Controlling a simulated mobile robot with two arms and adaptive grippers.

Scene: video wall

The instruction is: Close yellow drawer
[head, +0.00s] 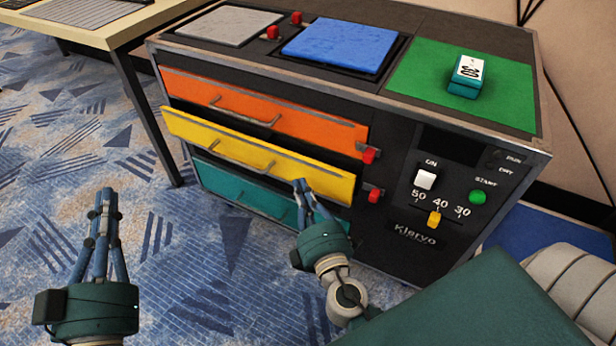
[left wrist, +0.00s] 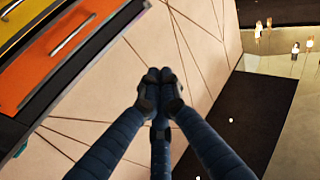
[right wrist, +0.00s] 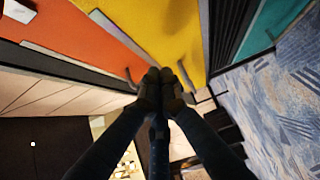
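The yellow drawer (head: 250,150) stands partly pulled out, between the orange drawer (head: 262,108) above and the teal drawer (head: 245,190) below. It also shows close up in the right wrist view (right wrist: 165,30). My right gripper (head: 300,183) is in front of the yellow drawer's right part, its fingertips together; whether they touch the front I cannot tell. In the right wrist view the fingertips (right wrist: 162,75) meet over the yellow front with nothing between them. My left gripper (head: 105,192) is over the carpet, left of the drawers, fingers together and empty (left wrist: 160,75).
The console top carries a grey pad (head: 230,25), a blue pad (head: 340,43) and a green panel (head: 465,85) with a teal box (head: 465,78). Red blocks (head: 369,154) sit beside the drawers' right ends. A desk (head: 110,30) stands at the left. Carpet is clear in front.

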